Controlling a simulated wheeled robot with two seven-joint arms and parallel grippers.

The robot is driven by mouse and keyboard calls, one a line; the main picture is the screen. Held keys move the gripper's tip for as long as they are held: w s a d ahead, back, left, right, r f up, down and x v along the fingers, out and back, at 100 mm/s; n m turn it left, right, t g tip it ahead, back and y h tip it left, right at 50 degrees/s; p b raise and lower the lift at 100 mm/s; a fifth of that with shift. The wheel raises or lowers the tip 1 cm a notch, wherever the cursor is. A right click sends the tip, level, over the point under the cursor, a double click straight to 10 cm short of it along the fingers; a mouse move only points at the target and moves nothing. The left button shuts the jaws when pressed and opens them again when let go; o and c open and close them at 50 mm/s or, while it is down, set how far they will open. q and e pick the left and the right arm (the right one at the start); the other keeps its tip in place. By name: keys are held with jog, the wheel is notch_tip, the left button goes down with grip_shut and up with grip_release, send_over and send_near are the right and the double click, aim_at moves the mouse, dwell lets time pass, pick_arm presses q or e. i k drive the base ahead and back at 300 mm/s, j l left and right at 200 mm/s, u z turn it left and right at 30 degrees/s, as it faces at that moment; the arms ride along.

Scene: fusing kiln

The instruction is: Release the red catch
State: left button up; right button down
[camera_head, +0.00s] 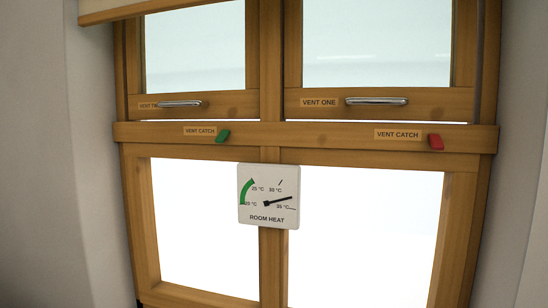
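The red catch (436,142) is a small red tab on the wooden crossbar (310,136) of the window, at the right. It is tilted slightly, and a "VENT CATCH" label (397,134) is to its left. A green catch (222,136) sits on the same crossbar at the left, leaning the other way, beside its own label (200,131). Neither of my grippers is in view.
Above the crossbar are two vent panes with metal handles, one (376,101) marked "VENT ONE" and one (181,104) at the left. A "ROOM HEAT" dial (268,196) hangs on the middle post. Walls flank the window.

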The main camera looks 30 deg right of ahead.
aim_at(436, 143)
jog(key=z, duration=1.95)
jog(key=i+j+z, duration=0.1)
jog(key=z, duration=0.35)
jog(key=j+z, duration=0.3)
jog(key=z, duration=0.15)
jog(key=i+j+z, duration=0.1)
jog(key=z, duration=0.35)
jog(key=k+j, duration=0.05)
jog(key=j, duration=0.05)
